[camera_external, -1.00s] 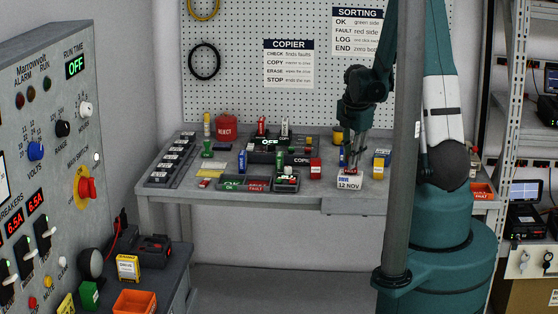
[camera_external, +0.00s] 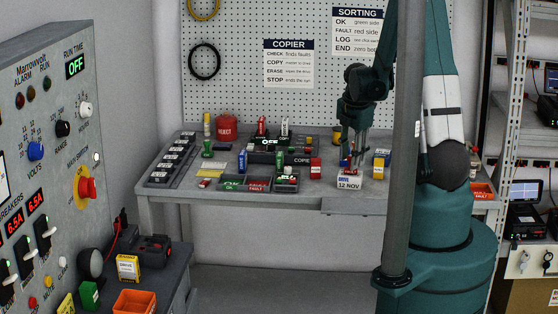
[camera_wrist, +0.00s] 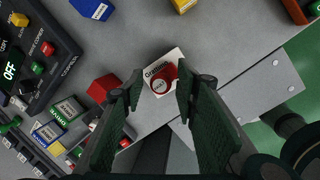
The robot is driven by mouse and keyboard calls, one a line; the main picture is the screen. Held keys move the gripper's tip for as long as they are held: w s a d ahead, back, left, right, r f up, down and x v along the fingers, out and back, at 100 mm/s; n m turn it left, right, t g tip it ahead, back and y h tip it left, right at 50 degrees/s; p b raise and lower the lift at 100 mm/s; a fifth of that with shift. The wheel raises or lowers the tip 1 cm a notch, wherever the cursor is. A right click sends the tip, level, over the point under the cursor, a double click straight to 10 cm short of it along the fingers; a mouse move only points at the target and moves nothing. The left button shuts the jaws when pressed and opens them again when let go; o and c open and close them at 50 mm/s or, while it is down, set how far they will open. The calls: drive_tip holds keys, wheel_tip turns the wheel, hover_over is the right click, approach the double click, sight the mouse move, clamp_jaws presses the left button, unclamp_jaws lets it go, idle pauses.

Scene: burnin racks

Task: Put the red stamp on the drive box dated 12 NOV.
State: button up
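The white drive box dated 12 NOV (camera_external: 349,183) stands near the table's front edge. Its pale top with dark print (camera_wrist: 157,66) shows in the wrist view. The red stamp (camera_wrist: 163,80), round with a pale spot on its end, is over that top, between my fingers. My gripper (camera_external: 353,164) points down just above the box. In the wrist view my fingers (camera_wrist: 160,88) stand on either side of the stamp. The right finger is very close to it and a narrow gap seems to show at the left. I cannot tell whether they grip it, or whether the stamp touches the box.
A red block (camera_external: 316,168) stands left of the box, a blue one (camera_external: 344,152) behind, and a yellow-and-blue one (camera_external: 379,168) right. The copier (camera_external: 280,157) and the green and red tray (camera_external: 244,183) lie further left. The table's front edge is close.

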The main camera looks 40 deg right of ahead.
drive_tip(key=v, duration=1.1)
drive_tip(key=shift+r, duration=0.25)
drive_tip(key=shift+a, duration=0.1)
idle(0.6)
drive_tip(key=shift+a+r, duration=0.1)
drive_tip(key=s+a+r+m+t, duration=0.1)
drive_tip(key=s+a+r+m, duration=0.3)
drive_tip(key=a, duration=0.5)
drive_tip(key=s+a+r+m+t+y, duration=0.1)
drive_tip(key=s+a+r+m+t, duration=0.1)
drive_tip(key=s+a+r+m, duration=0.3)
drive_tip(key=s+a+r+m+t, duration=0.2)
drive_tip(key=s+a+r+m, duration=0.2)
drive_tip(key=a+r+m, duration=0.4)
drive_tip(key=shift+s+a+m+y, duration=0.35)
drive_tip(key=shift+a+m, duration=0.35)
drive_tip(key=shift+a, duration=1.65)
